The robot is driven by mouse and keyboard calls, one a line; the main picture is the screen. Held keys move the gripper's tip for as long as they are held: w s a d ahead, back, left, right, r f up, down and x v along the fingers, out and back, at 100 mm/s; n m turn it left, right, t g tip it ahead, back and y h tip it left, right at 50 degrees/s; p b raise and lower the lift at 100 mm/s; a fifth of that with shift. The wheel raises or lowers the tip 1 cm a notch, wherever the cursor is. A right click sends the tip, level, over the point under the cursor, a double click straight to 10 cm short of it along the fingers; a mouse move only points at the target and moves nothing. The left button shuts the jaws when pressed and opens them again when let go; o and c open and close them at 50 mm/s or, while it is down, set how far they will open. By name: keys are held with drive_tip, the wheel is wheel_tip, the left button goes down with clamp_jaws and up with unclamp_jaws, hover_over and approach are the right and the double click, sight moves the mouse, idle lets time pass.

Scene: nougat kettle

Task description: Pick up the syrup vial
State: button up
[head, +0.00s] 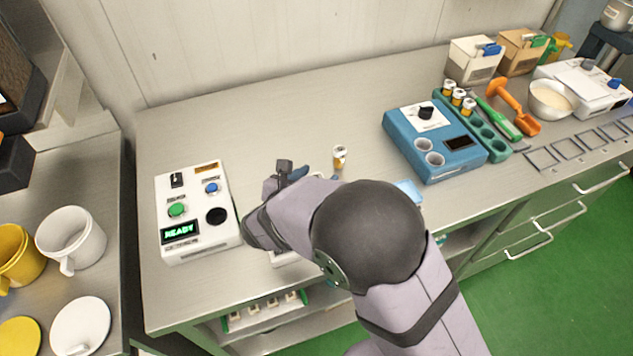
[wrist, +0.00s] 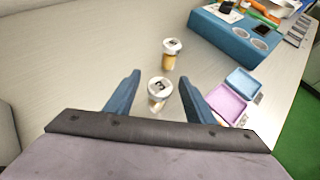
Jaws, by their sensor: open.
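Two amber vials with white caps stand on the steel counter in the wrist view: a nearer vial (wrist: 158,91) and a farther vial (wrist: 171,54). I cannot tell which one is the syrup vial. My gripper (wrist: 161,92) is open, its blue fingers on either side of the nearer vial, with no clear contact visible. In the head view one vial (head: 339,157) stands upright to the right of my gripper (head: 284,181); the other is hidden behind my gripper and arm. Several similar vials (head: 458,97) stand in a teal rack (head: 494,143).
A white control box (head: 197,235) reading READY is left of my gripper. A blue device (head: 455,160) with round wells stands right. An open pink and light-blue case (wrist: 232,104) lies right of the nearer vial. The counter behind the vials is clear.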

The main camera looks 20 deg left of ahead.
sight(315, 177)
drive_tip(key=c, duration=1.1)
drive_tip(key=shift+c, duration=0.2)
wheel_tip(315, 177, up, 10)
drive_tip(key=shift+f+b, duration=0.1)
drive_tip(key=shift+b, duration=0.45)
drive_tip(key=s+a+n+g+y+p, duration=0.1)
drive_tip(key=s+a+n+y+p, duration=0.3)
drive_tip(key=s+a+p, duration=0.5)
drive_tip(key=s+a, duration=0.7)
drive_tip(key=s, duration=0.2)
drive_tip(key=shift+n+y, duration=0.3)
drive_tip(key=shift+y, duration=0.1)
drive_tip(key=shift+f, duration=0.1)
